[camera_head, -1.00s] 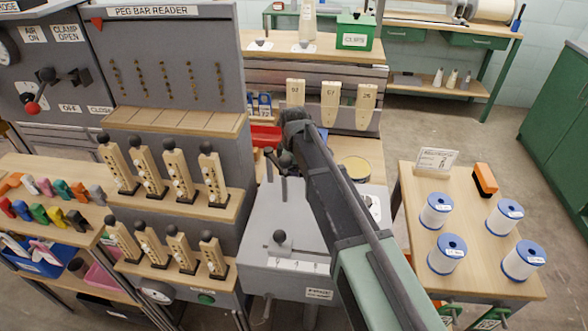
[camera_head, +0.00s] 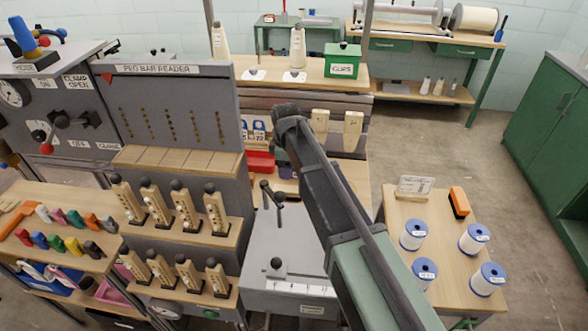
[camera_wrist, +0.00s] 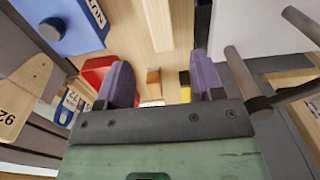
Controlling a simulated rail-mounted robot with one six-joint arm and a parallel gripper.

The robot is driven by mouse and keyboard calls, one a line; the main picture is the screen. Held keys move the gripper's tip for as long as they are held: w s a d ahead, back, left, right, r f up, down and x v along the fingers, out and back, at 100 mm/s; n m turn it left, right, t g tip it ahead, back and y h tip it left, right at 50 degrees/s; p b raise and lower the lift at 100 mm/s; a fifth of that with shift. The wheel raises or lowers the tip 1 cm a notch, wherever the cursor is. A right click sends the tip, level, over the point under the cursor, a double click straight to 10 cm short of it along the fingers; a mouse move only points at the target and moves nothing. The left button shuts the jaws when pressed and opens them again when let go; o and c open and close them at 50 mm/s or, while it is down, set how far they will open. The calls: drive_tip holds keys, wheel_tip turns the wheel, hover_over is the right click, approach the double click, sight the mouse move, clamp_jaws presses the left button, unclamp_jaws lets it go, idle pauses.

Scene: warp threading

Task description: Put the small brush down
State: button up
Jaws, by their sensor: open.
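In the wrist view my gripper (camera_wrist: 162,80) is open, with its two purple fingers wide apart and nothing clamped between them. Beyond the gap, on pale wood, lies a small brown-and-white item (camera_wrist: 153,78); it may be the small brush, but I cannot tell for sure. A yellow-and-black item (camera_wrist: 185,82) lies just right of it, near the right finger. In the head view my dark wrist covers the gripper and whatever lies under it.
A red bin (camera_wrist: 97,72) is left of the fingers, and a blue box (camera_wrist: 75,25) is at upper left. Grey posts (camera_wrist: 245,70) stand close on the right. The head view shows a peg rack (camera_head: 180,228) at left and thread spools (camera_head: 474,238) at right.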

drive_tip(key=shift+f, duration=0.1)
drive_tip(key=s+d+m, duration=0.2)
drive_tip(key=s+d, duration=0.2)
drive_tip(key=s+d+m, duration=0.3)
drive_tip(key=s+d, duration=0.1)
drive_tip(key=s+d+m, duration=0.3)
drive_tip(key=s+d, duration=0.1)
drive_tip(key=shift+s+d, duration=0.1)
drive_tip(key=shift+d, duration=0.05)
drive_tip(key=s+d+m, duration=0.2)
drive_tip(key=s+m, duration=0.1)
drive_tip(key=s+d+m, duration=0.2)
drive_tip(key=s+d, duration=0.1)
drive_tip(key=s, duration=0.1)
drive_tip(key=s+d+m, duration=0.2)
drive_tip(key=s+m, duration=0.1)
drive_tip(key=shift+s+d+m, duration=0.25)
drive_tip(key=shift+s+m, duration=0.05)
drive_tip(key=shift+s, duration=0.05)
drive_tip(key=shift+w, duration=0.2)
drive_tip(key=shift+r+p, duration=2.05)
drive_tip(key=shift+r, duration=0.05)
drive_tip(key=shift+o, duration=0.5)
